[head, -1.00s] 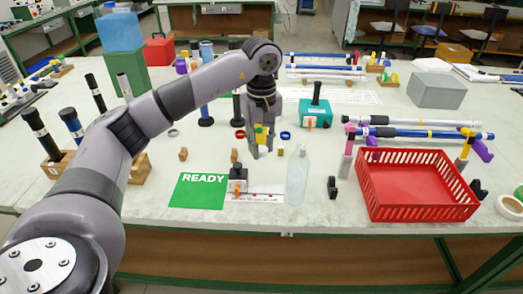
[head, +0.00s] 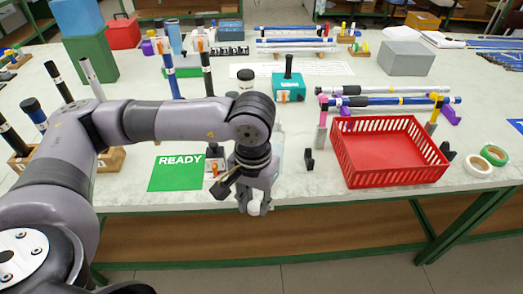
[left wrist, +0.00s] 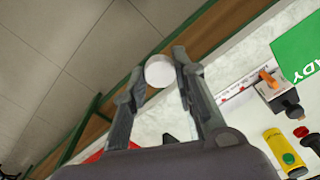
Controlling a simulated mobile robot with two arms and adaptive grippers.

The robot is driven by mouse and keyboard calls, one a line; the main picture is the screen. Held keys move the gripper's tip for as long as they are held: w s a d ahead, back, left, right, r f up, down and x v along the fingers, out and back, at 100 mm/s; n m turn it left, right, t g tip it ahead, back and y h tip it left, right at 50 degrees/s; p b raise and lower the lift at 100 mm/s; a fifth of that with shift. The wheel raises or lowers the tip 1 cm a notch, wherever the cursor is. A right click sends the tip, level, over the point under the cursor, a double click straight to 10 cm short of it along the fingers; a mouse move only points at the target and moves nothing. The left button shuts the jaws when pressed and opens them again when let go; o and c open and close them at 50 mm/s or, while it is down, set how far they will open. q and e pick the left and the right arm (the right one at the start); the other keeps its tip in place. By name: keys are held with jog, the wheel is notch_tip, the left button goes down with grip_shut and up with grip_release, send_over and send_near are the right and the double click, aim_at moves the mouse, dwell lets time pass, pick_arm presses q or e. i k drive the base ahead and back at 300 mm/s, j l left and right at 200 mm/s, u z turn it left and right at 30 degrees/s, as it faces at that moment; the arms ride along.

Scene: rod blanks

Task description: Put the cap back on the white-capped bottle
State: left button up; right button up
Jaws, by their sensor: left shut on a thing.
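My left gripper (head: 252,203) is shut on a small round white cap (head: 254,208), in front of the table's front edge. In the left wrist view the cap (left wrist: 160,71) sits between the two fingertips (left wrist: 158,76), with floor and table edge behind it. The clear bottle (head: 279,142) is mostly hidden behind my left wrist in the head view; only a pale strip of its right side shows. In the left wrist view a pale shape between the fingers may be the bottle, but it is unclear. My right gripper is not in view.
A green READY mat (head: 175,173) lies left of my gripper. A red basket (head: 388,180), a small black block (head: 309,160) and tape rolls (head: 478,165) stand to the right. A teal box (head: 289,88) and racks of rods are farther back.

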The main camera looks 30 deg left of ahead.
aim_at(277, 139)
jog(key=j+z, duration=0.15)
jog(key=j, duration=0.35)
jog(key=j+z, duration=0.15)
jog(key=j, duration=0.3)
jog(key=k+j+z, duration=0.15)
jog(key=j, duration=0.35)
jog(key=j+z, duration=0.15)
jog(key=j, duration=0.35)
jog(key=k+j+z, duration=0.15)
jog(key=j, duration=0.3)
